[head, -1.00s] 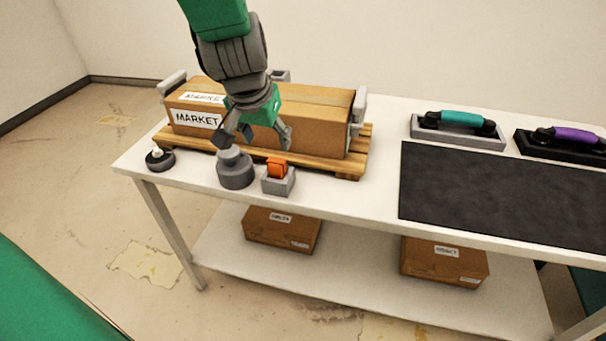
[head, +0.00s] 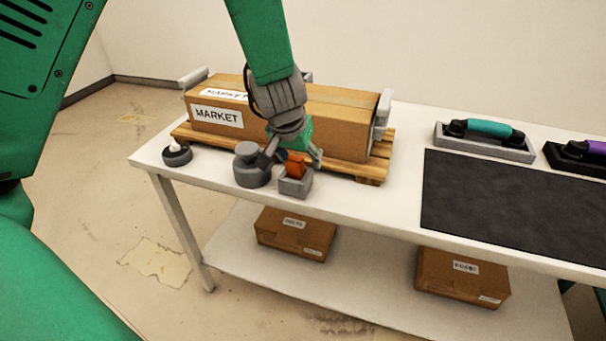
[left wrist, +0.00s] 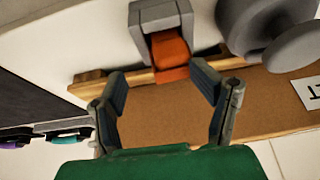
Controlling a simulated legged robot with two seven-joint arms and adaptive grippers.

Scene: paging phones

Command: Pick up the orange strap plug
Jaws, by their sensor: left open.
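The orange strap plug (head: 295,167) sits upright in a small grey holder (head: 295,186) near the table's front edge. In the left wrist view the plug (left wrist: 170,50) rests in the square grey holder (left wrist: 163,17). My left gripper (head: 294,157) is open and close behind the plug. In the left wrist view its two spread fingers (left wrist: 158,78) point toward the plug, which lies ahead of the gap between them. Nothing is between the fingers. The fingers partly overlap the plug's surroundings in the head view, so contact cannot be told. My right gripper is not in view.
A cardboard box marked MARKET (head: 218,117) lies on a wooden pallet (head: 366,171) just behind the plug. A grey round knob (head: 250,168) stands close left of the holder. A black mat (head: 520,210) lies to the right. The white table front (head: 350,205) is bare.

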